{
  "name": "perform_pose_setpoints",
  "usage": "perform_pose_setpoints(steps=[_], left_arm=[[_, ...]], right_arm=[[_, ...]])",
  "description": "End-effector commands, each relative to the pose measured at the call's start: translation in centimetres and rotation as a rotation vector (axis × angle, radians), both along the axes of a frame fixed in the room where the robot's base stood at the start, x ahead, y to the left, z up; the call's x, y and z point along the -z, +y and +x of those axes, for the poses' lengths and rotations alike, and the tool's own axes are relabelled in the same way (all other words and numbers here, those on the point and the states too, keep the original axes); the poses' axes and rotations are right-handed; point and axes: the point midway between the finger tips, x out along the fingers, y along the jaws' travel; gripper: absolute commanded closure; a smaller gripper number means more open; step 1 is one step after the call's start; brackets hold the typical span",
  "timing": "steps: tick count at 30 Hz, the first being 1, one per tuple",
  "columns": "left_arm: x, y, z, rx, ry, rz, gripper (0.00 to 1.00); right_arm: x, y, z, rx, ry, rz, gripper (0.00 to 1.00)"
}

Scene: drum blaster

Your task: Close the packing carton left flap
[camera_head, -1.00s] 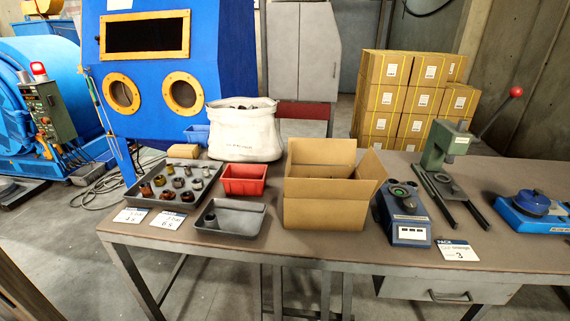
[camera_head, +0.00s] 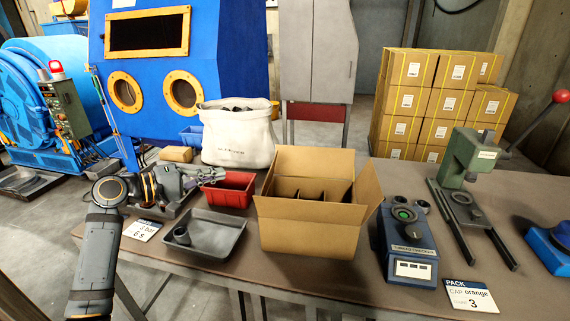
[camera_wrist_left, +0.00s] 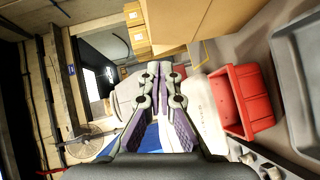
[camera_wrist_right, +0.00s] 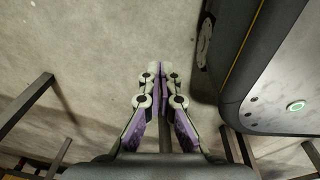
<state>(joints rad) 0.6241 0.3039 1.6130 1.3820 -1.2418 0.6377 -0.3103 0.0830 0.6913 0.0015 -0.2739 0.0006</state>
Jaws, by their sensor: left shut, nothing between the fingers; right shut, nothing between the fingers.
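The packing carton (camera_head: 310,235) stands open on the table. Its back flap (camera_head: 312,160) stands up and its right flap (camera_head: 366,192) leans outward. Dividers show inside. The left flap is hard to make out, at most a thin edge on the carton's left side. My left gripper (camera_head: 218,175) is shut and empty, left of the carton above the red bin, apart from the carton. It also shows shut in the left wrist view (camera_wrist_left: 157,68), with the carton (camera_wrist_left: 235,20) at upper right. My right gripper (camera_wrist_right: 157,70) is shut and empty over bare floor, outside the head view.
The red bin (camera_head: 230,194) and grey tray (camera_head: 214,248) lie left of the carton. A white sack (camera_head: 238,140) stands behind the bin. A blue-grey device (camera_head: 405,250) stands close to the carton's right, with a green press (camera_head: 465,165) beyond it.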

Motion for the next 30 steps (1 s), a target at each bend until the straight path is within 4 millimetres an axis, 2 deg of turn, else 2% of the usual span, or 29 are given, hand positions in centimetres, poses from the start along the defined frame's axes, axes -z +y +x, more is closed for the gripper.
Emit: perform_pose_setpoints(steps=[4, 8, 21, 24, 30], left_arm=[[-0.4, 0.1, 0.2, 0.001, 0.002, -0.011, 1.0], [-0.3, -0.9, 0.7, 0.002, 0.001, -0.013, 1.0], [1.3, -8.5, 5.3, 0.004, 0.001, -0.01, 1.0], [1.7, -10.2, 4.8, 0.004, 0.001, -0.01, 1.0], [2.2, -11.8, 4.4, 0.002, -0.001, -0.007, 1.0]], right_arm=[[0.0, 0.2, -0.2, 0.001, 0.003, 0.002, 1.0], [-0.1, 0.1, -0.3, 0.001, 0.002, 0.002, 1.0], [-0.3, 0.1, -1.2, 0.0, 0.004, 0.002, 1.0], [-0.4, 0.2, -1.5, 0.0, 0.006, 0.003, 1.0], [-0.5, 0.2, -2.0, 0.0, 0.011, 0.003, 1.0]])
